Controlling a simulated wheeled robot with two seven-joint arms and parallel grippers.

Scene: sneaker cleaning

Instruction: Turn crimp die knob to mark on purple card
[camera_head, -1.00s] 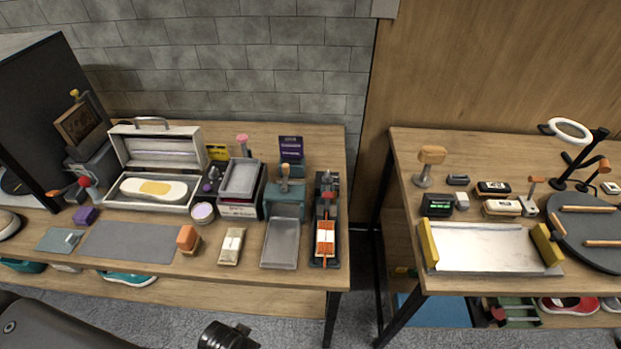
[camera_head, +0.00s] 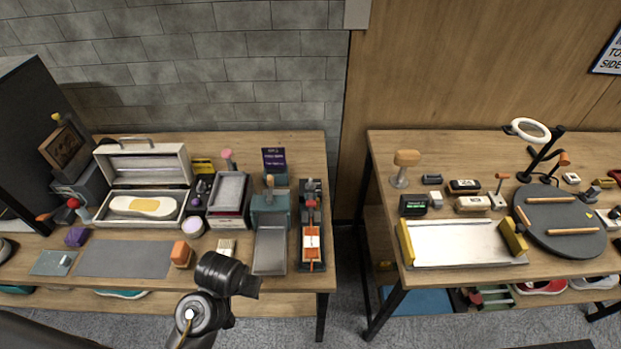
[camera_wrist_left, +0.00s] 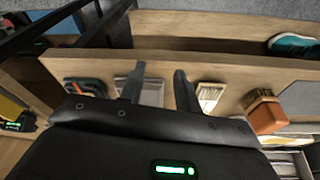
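A purple card (camera_head: 274,160) stands upright at the back of the left table. In front of it is a teal device (camera_head: 270,206) with a wooden-looking handle (camera_head: 269,182) on top and a grey tray (camera_head: 270,250) before it. To the right is a black press-like tool (camera_head: 311,240) with an orange and white strip and a red knob (camera_head: 311,203). Which part is the crimp die knob I cannot tell; the card's mark is too small to read. My left gripper (camera_wrist_left: 159,72) is open and empty at the table's front edge, near the grey tray; its fingers do not show clearly in the head view.
An orange-brown block (camera_head: 181,253) and a pale brush (camera_head: 226,247) sit near the left table's front edge. A grey mat (camera_head: 125,258) and an open case (camera_head: 143,160) lie further left. A gap separates the right table (camera_head: 385,180).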

